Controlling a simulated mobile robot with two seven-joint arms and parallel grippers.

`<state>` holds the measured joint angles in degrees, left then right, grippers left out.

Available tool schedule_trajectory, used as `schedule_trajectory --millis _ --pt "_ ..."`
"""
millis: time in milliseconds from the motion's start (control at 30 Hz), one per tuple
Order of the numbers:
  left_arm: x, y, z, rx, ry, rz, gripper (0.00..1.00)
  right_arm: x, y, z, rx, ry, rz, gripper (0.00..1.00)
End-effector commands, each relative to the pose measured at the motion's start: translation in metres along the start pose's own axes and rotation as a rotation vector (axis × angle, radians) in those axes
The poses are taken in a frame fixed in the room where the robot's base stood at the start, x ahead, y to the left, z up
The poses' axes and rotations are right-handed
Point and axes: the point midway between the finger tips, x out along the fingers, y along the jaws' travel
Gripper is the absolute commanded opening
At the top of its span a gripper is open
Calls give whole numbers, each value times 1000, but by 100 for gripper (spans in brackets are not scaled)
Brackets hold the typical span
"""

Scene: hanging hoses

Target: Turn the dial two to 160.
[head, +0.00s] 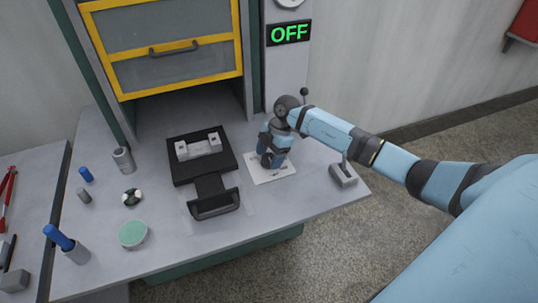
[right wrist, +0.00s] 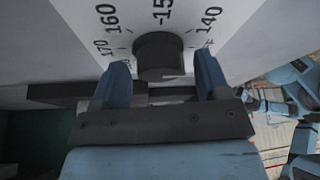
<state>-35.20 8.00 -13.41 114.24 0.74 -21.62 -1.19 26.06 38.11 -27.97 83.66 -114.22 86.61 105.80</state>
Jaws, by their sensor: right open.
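A dark round knob (right wrist: 160,55) stands on a white dial plate (right wrist: 240,25) in the right wrist view. Printed numbers 170, 160, 150 and 140 run around the knob, with 150 partly cut off at the top. No pointer on the knob can be made out. My right gripper (right wrist: 161,68) is open, with one blue finger on each side of the knob; contact cannot be told. In the head view my right gripper (head: 270,160) points down over the white plate (head: 275,176) on the table and hides the knob.
A black device with a handle (head: 215,204) lies left of the plate. A grey lever box (head: 343,175) stands to the right. A green OFF display (head: 289,33) is on the post behind. Cups and tools, including a green-topped round pot (head: 133,234), stand at the left.

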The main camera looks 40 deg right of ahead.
Motion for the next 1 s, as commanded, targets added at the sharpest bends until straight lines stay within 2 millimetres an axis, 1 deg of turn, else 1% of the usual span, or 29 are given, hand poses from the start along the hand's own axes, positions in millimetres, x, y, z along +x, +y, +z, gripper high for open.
schedule_trajectory --millis 267,300,367,400,467,500,767,1000 --pt "0 0 -2 0 3 0 43 1 0 0 0 0 0 69" --pt "0 0 -2 0 3 0 43 1 0 0 0 0 0 60" --pt "0 0 -2 0 3 0 43 1 0 0 0 0 0 46" --pt "0 0 -2 0 3 0 43 1 0 0 0 0 0 37" --pt "0 0 -1 0 2 1 43 1 0 0 0 0 0 23" --pt "0 0 -1 0 2 1 43 1 0 0 0 0 0 19" --pt "0 0 1 0 -2 1 43 1 0 0 -18 -1 -8 19" --pt "0 1 1 0 -3 1 43 0 1 0 -121 -2 -50 20"
